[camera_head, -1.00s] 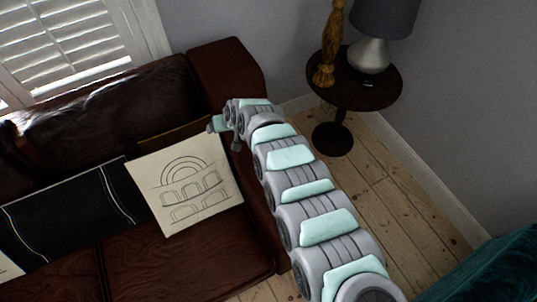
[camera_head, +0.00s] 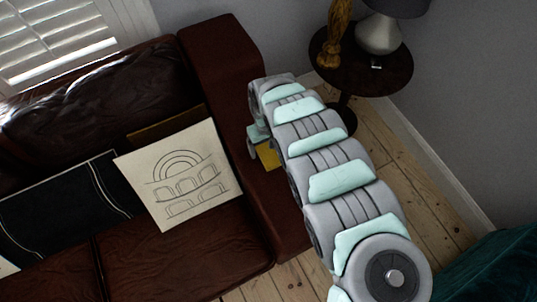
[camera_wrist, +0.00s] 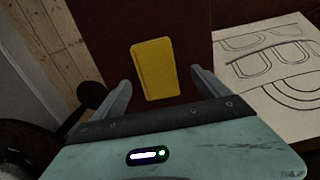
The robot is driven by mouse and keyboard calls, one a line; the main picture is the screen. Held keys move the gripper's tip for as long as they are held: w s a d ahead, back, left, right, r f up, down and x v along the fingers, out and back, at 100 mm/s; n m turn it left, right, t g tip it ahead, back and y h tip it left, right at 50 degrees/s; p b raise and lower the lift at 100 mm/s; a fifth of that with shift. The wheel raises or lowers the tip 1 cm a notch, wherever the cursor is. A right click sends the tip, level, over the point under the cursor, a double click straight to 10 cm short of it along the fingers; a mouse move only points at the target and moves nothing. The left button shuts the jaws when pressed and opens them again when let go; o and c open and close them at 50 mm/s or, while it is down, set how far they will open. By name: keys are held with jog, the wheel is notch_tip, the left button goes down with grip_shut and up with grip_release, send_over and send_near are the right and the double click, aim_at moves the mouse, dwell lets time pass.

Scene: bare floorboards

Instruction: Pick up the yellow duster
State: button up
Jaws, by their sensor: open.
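The yellow duster (camera_wrist: 154,69) is a flat yellow block lying on the dark red-brown sofa armrest (camera_wrist: 185,20). In the wrist view it shows whole, between and just ahead of the two fingers of my gripper (camera_wrist: 160,88), which is open and empty. In the head view part of the duster (camera_head: 268,154) shows on the armrest beside my gripper (camera_head: 256,146). My arm hides the rest of it and much of the gripper there. I cannot tell the exact height of the fingers above the duster.
A cream cushion with a line drawing (camera_head: 178,175) leans on the brown leather sofa (camera_head: 175,262) left of the armrest. A round dark side table (camera_head: 388,80) holds a lamp (camera_head: 380,35) and a golden-brown figure (camera_head: 335,35). Floorboards (camera_head: 437,225) are bare at right.

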aim_at(269, 152)
jog(key=f+b, duration=0.1)
jog(key=f, duration=0.1)
jog(key=f+b, duration=0.1)
jog(key=f, duration=0.1)
jog(key=shift+d+f, duration=0.2)
jog(key=shift+f, duration=0.1)
jog(key=shift+w+r, duration=0.1)
jog(key=shift+c, duration=0.5)
jog(key=c, duration=1.3)
